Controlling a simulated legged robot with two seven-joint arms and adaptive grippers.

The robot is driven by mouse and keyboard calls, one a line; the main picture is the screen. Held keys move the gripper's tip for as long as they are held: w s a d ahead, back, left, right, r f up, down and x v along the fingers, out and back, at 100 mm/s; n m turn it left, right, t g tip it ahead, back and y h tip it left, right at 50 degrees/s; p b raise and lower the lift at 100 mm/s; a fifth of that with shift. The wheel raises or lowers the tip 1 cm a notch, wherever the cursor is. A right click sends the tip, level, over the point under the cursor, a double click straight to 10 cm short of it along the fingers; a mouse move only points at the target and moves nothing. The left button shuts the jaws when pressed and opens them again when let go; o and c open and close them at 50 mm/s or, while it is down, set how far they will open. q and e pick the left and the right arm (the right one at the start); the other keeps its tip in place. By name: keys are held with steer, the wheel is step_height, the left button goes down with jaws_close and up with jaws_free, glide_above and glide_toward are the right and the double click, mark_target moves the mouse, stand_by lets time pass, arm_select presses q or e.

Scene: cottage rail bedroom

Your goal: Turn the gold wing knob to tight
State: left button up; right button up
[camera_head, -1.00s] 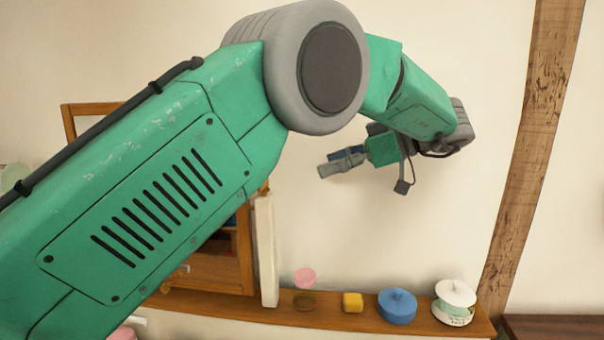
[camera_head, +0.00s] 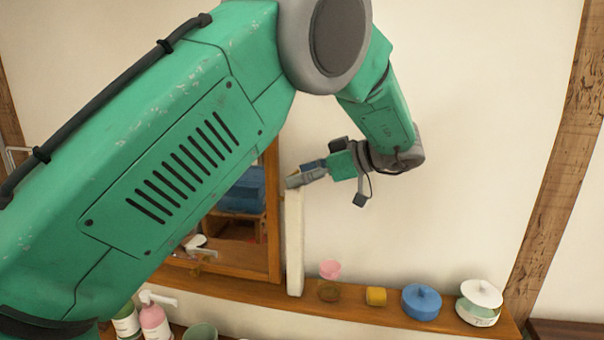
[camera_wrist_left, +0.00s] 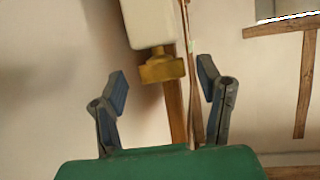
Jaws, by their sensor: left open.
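The gold wing knob (camera_wrist_left: 162,69) shows in the left wrist view at the end of a white post (camera_wrist_left: 148,22). In the head view the white post (camera_head: 294,245) stands upright on the wooden shelf, and the knob cannot be made out there. My left gripper (camera_head: 295,181) is at the top of the post. In the left wrist view the open fingers of my left gripper (camera_wrist_left: 163,87) stand on either side of the knob, with a visible gap on each side. Contact with the knob is not seen. My right gripper is not in view.
The shelf (camera_head: 255,288) holds a pink item (camera_head: 330,269), a brown round item (camera_head: 328,291), a yellow block (camera_head: 376,296), a blue lidded pot (camera_head: 421,302) and a white-lidded jar (camera_head: 480,303). A wooden frame (camera_head: 273,220) stands left of the post. Bottles (camera_head: 155,322) stand lower left.

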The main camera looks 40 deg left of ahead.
arm_select(q)
steer(key=shift+d, duration=0.1)
steer(key=c, duration=1.1)
steer(key=shift+c, duration=0.2)
steer(key=shift+s+r+m+t, duration=0.1)
steer(key=shift+m+t, duration=0.2)
steer(key=m+t+p, duration=0.2)
steer(key=t, duration=0.1)
steer(key=m+t+p, duration=0.1)
steer(key=m+t, duration=0.1)
steer(key=shift+s+r+y, duration=0.1)
steer(key=shift+s+y, duration=0.2)
steer(key=shift+y, duration=0.1)
steer(key=shift+s+m+t+p, duration=0.15)
steer(key=shift+m+t+p, duration=0.65)
steer(key=shift+m+t, duration=0.4)
steer(key=shift+s+m+t+h+p, duration=0.1)
steer(key=shift+m+t+h+p, duration=0.25)
steer(key=shift+m+t, duration=0.55)
steer(key=shift+t, duration=0.3)
